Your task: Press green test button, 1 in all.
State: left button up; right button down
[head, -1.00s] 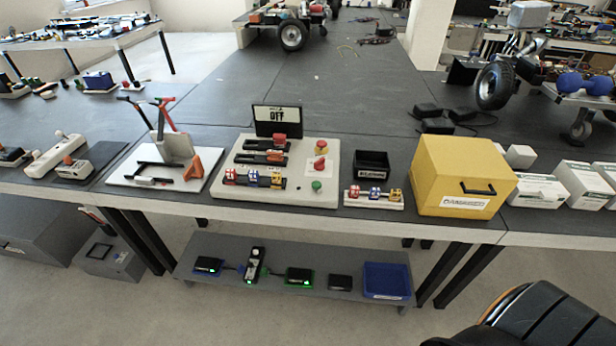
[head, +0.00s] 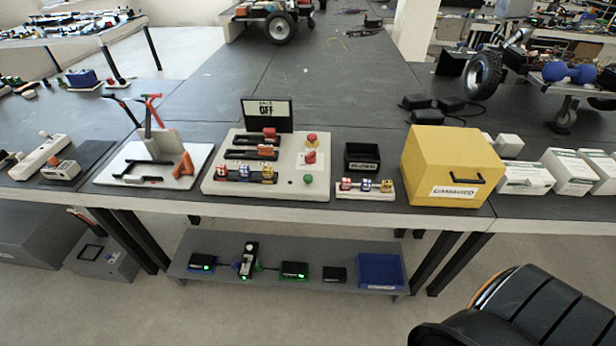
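The green test button (head: 308,179) sits at the front right corner of the white control panel (head: 215,187) on the table. It stands below a red button (head: 310,158) and a red knob on a yellow base (head: 311,139). A display (head: 266,113) at the panel's back reads OFF. Neither of my grippers shows in the head view. A dark rounded part at the bottom right looks like part of my own body.
A yellow box (head: 449,160), a black bin (head: 362,157) and a small fuse strip (head: 364,189) stand right of the panel. A white board with tools (head: 200,158) stands left. A lower shelf (head: 225,277) holds several small devices and a blue tray (head: 381,270).

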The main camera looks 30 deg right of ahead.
aim_at(307, 178)
jog(key=i+j+z, duration=0.2)
jog(key=i+z, duration=0.2)
jog(key=i+j+z, duration=0.35)
jog(key=k+l, duration=0.05)
jog(key=k, duration=0.05)
